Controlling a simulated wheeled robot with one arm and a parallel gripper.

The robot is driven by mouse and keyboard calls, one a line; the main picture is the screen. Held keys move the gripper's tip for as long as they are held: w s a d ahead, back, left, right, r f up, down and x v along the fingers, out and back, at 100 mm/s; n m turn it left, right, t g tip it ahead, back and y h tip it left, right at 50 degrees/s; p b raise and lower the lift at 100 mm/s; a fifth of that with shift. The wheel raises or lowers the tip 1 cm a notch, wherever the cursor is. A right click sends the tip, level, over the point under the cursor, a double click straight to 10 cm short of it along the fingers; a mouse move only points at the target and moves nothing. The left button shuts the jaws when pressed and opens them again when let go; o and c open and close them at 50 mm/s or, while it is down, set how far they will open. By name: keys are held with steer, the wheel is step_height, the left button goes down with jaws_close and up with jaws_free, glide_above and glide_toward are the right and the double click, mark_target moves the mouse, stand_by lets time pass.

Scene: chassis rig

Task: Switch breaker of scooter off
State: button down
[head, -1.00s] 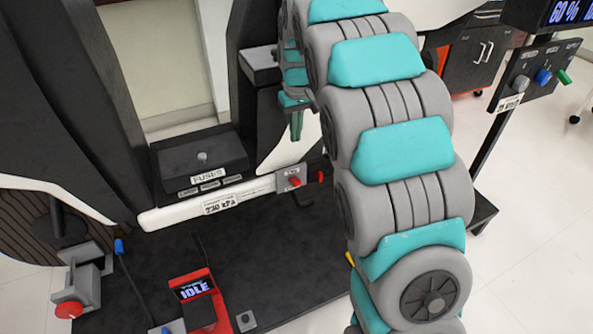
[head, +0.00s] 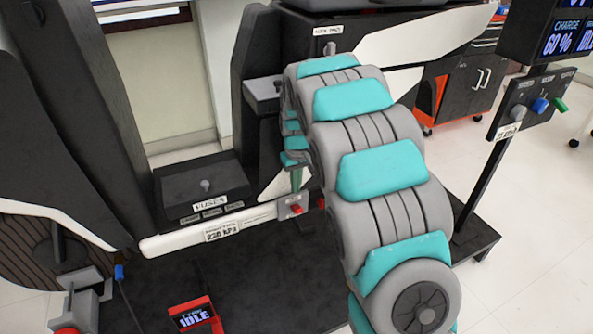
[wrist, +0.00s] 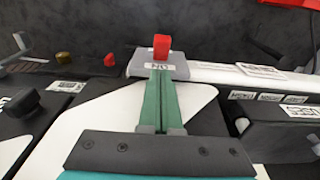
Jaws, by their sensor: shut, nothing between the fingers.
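The breaker is a small grey box (head: 289,205) with a red toggle (head: 297,209), at the right end of the scooter's white side rail (head: 215,228). In the wrist view the red toggle (wrist: 161,46) stands up from the grey box (wrist: 178,70), beside a small label too blurred to read surely. My gripper (wrist: 160,72) is shut and empty, its green fingers pointing at the toggle. The fingertips lie over the near part of the box; I cannot tell whether they touch. In the head view my gripper (head: 296,183) hangs just above the breaker, partly hidden by my arm.
A black fuse box (head: 203,183) with a knob sits left of the breaker. Another red knob (wrist: 109,60) is close to its left in the wrist view. A red tyre display (head: 195,317) reading IDLE stands on the dark floor mat. A switch post (head: 530,105) stands at right.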

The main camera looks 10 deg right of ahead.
mark_target(297, 207)
steer(key=shift+s+d+f, duration=0.1)
steer(key=shift+s+f, duration=0.15)
steer(key=shift+f, duration=0.45)
steer(key=shift+s+d+f, duration=0.1)
steer(key=shift+s+f, duration=0.2)
steer(key=shift+f, duration=0.45)
steer(key=shift+s+f, duration=0.25)
steer(key=shift+f, duration=0.45)
steer(key=shift+f, duration=0.1)
